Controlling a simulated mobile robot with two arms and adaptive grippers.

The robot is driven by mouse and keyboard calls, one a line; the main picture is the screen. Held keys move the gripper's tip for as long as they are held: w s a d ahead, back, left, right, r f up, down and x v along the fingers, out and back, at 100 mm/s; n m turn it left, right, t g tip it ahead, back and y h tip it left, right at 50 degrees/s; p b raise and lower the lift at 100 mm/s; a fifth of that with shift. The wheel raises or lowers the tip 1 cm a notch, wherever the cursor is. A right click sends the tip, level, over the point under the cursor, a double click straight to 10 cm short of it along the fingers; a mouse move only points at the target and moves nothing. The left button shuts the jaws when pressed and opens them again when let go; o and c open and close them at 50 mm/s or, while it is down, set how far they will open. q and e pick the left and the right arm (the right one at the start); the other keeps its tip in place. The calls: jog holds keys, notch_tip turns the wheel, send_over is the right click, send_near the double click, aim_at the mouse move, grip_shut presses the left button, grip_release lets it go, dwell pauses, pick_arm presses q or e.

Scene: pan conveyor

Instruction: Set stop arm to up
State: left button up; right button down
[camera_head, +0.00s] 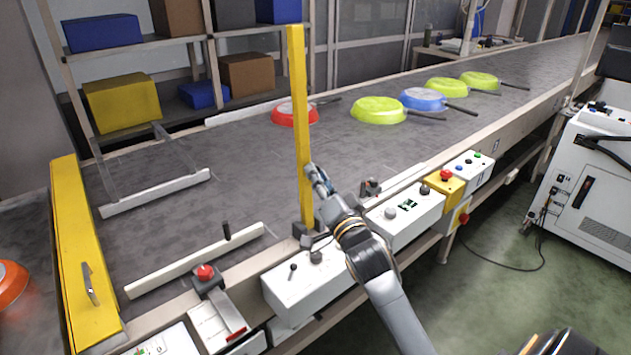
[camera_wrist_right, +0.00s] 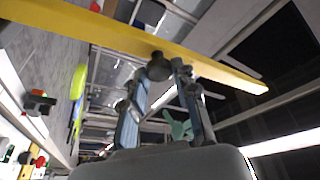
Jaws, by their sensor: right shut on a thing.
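The stop arm (camera_head: 298,110) is a long yellow bar. It stands upright at the near edge of the conveyor, on a dark pivot mount (camera_head: 303,230). In the right wrist view the yellow bar (camera_wrist_right: 215,68) crosses the picture, with a dark round knob (camera_wrist_right: 158,67) on it. My right gripper (camera_head: 313,175) is at the lower part of the bar. In the wrist view its fingers (camera_wrist_right: 164,82) are on both sides of the knob, shut on it. My left gripper is not in view.
The conveyor belt (camera_head: 230,155) carries a red pan (camera_head: 295,113), green pans (camera_head: 379,110) and a blue pan (camera_head: 423,99) beyond the bar. A yellow gate (camera_head: 82,250) stands at left. White control boxes (camera_head: 415,212) line the near edge; a white machine (camera_head: 590,180) stands at right.

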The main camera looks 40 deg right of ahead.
dwell(0.3)
jog(key=c, duration=1)
grip_release()
jog(key=shift+s+f, duration=0.1)
jog(key=v, duration=1.2)
